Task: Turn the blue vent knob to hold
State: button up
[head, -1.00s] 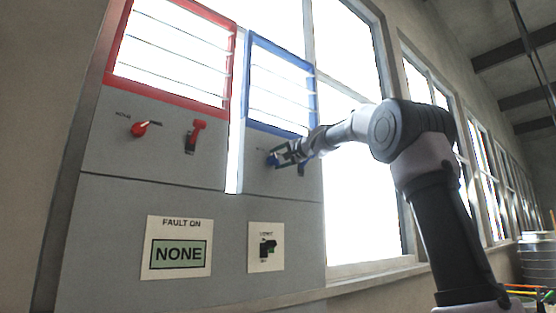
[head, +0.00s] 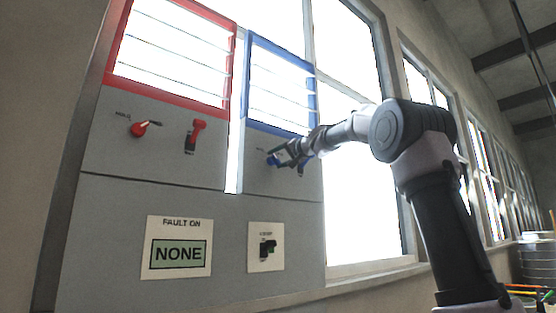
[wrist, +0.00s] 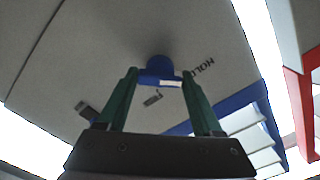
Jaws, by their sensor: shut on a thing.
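The blue vent knob (head: 272,160) is on the grey panel below the blue-framed vent (head: 281,85). In the wrist view the knob (wrist: 158,68) sits between the two green fingers of my gripper (wrist: 158,82), which is shut on it. A white mark on the knob lies toward its right side in that view, close to the HOLD lettering (wrist: 198,67). A second small label (wrist: 152,98) lies nearer the palm and is hard to read. In the head view my gripper (head: 281,157) covers part of the knob.
A red knob (head: 139,129) and a red lever (head: 195,135) are on the left half of the panel, below the red-framed vent (head: 170,106). A FAULT ON sign (head: 178,254) reads NONE. A small black switch (head: 267,249) is at lower right.

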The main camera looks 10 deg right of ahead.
jog(key=shift+f, duration=0.1)
jog(key=o, duration=1.4)
jog(key=shift+c, duration=0.2)
jog(key=v, duration=1)
jog(key=shift+s+d, duration=0.2)
jog(key=shift+s, duration=0.1)
jog(key=s+d+f+g+h, duration=0.1)
jog(key=s+f+g+h, duration=0.1)
jog(key=s+f, duration=0.8)
jog(key=s+d+f+m+g+h, duration=0.1)
jog(key=s+d+f+g+h, duration=0.1)
jog(key=s+f, duration=0.9)
jog(key=s+d+f+g+h, duration=0.1)
jog(key=s+f+g+h, duration=0.2)
jog(key=s+f, duration=0.8)
notch_tip(320, 180, down, 9)
jog(key=shift+s+d+g, duration=0.15)
jog(key=shift+d+g, duration=0.2)
jog(key=shift+g, duration=0.35)
